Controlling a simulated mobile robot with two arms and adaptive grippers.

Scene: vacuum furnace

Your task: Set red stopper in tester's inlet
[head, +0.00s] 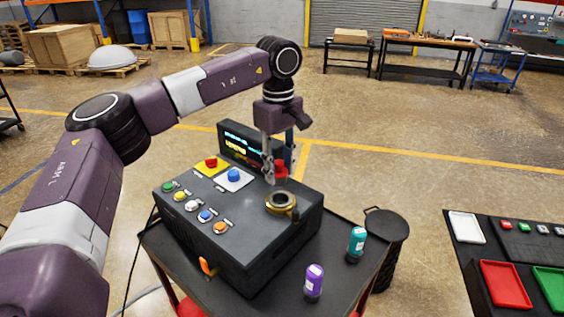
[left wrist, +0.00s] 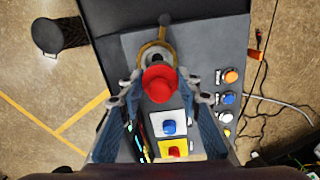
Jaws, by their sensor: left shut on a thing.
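My left gripper (head: 274,174) is shut on the red stopper (head: 281,169), just above the tester's top. In the head view a finger hides part of the stopper. In the left wrist view the stopper (left wrist: 159,84) sits between the two fingers (left wrist: 158,92). The tester (head: 245,235) is a dark box with a lit display and coloured buttons. Its inlet (head: 281,201) is a brass-coloured ring with a dark hole. The stopper is behind the ring in the head view. In the wrist view it overlaps the near edge of the inlet (left wrist: 155,49). My right gripper is out of view.
The tester stands on a dark cart (head: 335,278). A purple bottle (head: 314,283) and a teal bottle (head: 355,244) stand to its right. A black bin (head: 385,230) is beside the cart. A table at right holds a red tray (head: 506,285) and a green tray (head: 553,286).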

